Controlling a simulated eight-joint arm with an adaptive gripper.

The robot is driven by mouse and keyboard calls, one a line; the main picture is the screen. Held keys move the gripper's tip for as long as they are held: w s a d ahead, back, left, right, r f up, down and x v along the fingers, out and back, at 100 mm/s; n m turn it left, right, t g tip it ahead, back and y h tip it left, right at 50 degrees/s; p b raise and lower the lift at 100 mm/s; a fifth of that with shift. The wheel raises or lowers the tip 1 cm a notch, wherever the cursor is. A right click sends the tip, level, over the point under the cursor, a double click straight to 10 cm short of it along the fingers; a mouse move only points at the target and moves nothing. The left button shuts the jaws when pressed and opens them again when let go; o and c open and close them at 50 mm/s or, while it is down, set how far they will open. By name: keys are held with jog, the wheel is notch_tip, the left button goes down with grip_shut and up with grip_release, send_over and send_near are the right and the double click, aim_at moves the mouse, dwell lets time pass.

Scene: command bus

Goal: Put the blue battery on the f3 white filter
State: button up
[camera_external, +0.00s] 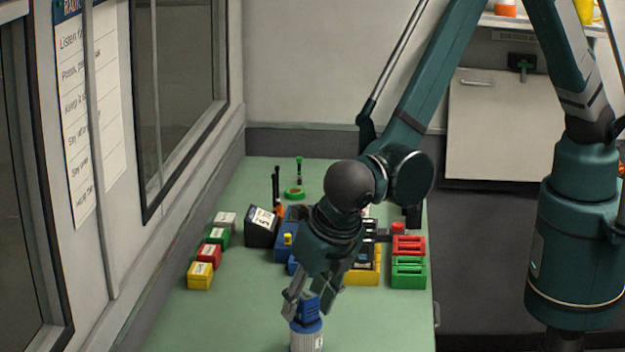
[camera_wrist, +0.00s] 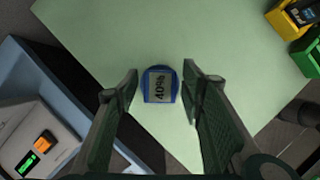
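The blue battery (camera_external: 309,306) stands upright on top of a white filter (camera_external: 306,342) with a blue rim, near the front of the green table. The filter's f3 mark cannot be read. In the wrist view the battery's top (camera_wrist: 160,86) shows a grey "40%" label, with a round blue edge behind it. My gripper (camera_external: 308,298) is low over the battery, with a finger on either side. In the wrist view my gripper (camera_wrist: 161,78) has visible gaps between its fingers and the battery. The filter's body is hidden there.
White, green, red (camera_external: 209,256) and yellow (camera_external: 200,275) blocks line the left side. A black box (camera_external: 262,226), yellow holder (camera_external: 364,278), and red (camera_external: 408,246) and green (camera_external: 408,272) racks stand behind. A pale device (camera_wrist: 40,130) is at lower left in the wrist view.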

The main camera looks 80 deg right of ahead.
jog(key=shift+r, duration=0.1)
dwell(0.3)
jog(key=shift+r, duration=0.15)
jog(key=v, duration=1.1)
jog(key=shift+s+r, duration=0.15)
jog(key=shift+r, duration=0.2)
jog(key=shift+a, duration=0.1)
jog(key=shift+r, duration=0.1)
dwell(0.4)
